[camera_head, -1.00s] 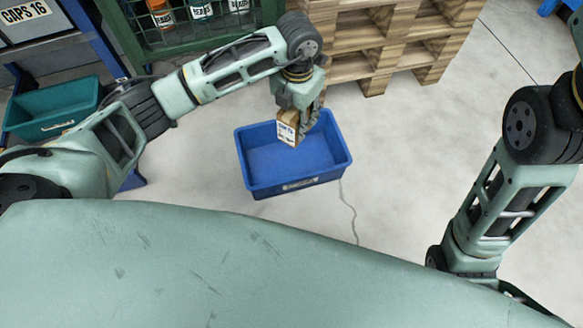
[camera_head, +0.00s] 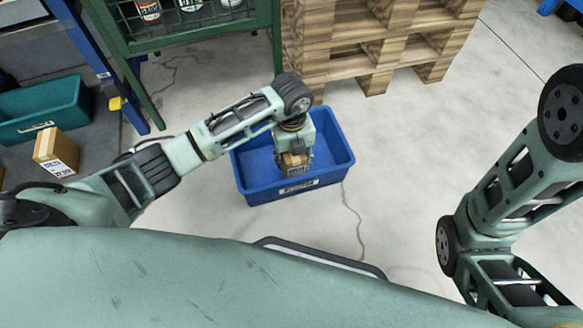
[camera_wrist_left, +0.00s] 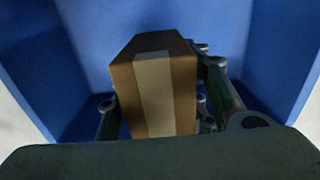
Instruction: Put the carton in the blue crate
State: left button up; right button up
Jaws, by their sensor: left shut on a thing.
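The brown carton (camera_head: 293,171) with a white label is between the fingers of my left gripper (camera_head: 297,157), which is shut on it. Carton and gripper are inside the blue crate (camera_head: 325,182), low between its walls. In the left wrist view, the carton (camera_wrist_left: 155,95) shows a pale tape strip, with blue crate walls around it. I cannot tell whether the carton touches the crate floor. My right arm shows at the right, but its gripper is out of view.
Another brown carton (camera_head: 57,152) stands at the left near a green bin (camera_head: 45,110). Stacked wooden pallets (camera_head: 375,45) stand behind the crate. A green mesh rack (camera_head: 190,40) holds containers. Concrete floor right of the crate is clear.

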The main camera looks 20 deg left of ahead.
pick_arm(q)
notch_tip(320, 180, down, 4)
jog(key=b, duration=0.2)
jog(key=shift+r+b, duration=0.15)
jog(key=shift+b, duration=0.2)
jog(key=shift+r, duration=0.15)
jog(key=o, duration=1.4)
notch_tip(320, 180, up, 11)
jog(key=p, duration=0.8)
jog(key=shift+r, duration=0.55)
